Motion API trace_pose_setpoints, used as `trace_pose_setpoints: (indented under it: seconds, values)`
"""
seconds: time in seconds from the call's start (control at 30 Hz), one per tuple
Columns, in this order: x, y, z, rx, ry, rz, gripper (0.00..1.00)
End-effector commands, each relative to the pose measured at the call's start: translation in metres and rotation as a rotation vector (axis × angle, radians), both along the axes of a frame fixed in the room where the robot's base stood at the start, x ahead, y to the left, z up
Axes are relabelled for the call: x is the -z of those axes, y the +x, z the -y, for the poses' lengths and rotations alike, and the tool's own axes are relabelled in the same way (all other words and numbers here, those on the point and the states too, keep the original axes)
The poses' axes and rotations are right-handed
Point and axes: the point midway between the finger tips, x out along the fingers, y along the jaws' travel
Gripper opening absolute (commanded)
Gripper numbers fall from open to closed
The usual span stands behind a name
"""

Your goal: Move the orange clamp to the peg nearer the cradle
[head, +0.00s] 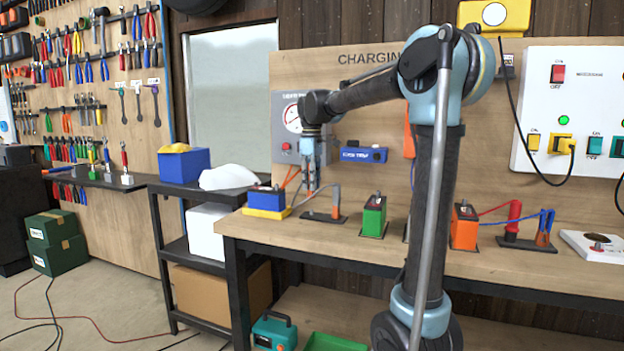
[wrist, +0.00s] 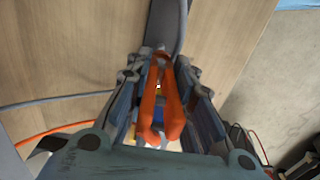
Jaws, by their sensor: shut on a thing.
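My gripper (head: 310,188) points down over the left part of the bench, above a small dark stand (head: 322,217). In the wrist view, the gripper (wrist: 168,98) is shut on the orange clamp (wrist: 150,108), whose two orange arms show between the fingers. In the head view the clamp is mostly hidden by the gripper. A blue battery in a yellow cradle (head: 262,213) sits to the left of the stand. I cannot tell whether the clamp touches a peg.
Orange wires run between the cradle and my gripper. A green battery (head: 374,216) and an orange battery (head: 465,226) stand to the right. Farther right, another stand (head: 524,243) holds a red and a blue clamp. A blue box (head: 364,155) is on the back panel.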

Motion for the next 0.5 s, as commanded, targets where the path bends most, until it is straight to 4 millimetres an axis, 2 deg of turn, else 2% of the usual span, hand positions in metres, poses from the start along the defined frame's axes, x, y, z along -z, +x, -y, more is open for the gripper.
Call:
trace_pose_setpoints:
  seconds: [0.2,0.5]
  values:
    - [0.017,0.0,0.0,0.0,0.0,0.0,0.0]
    - [0.029,0.0,0.0,0.0,0.0,0.0,0.0]
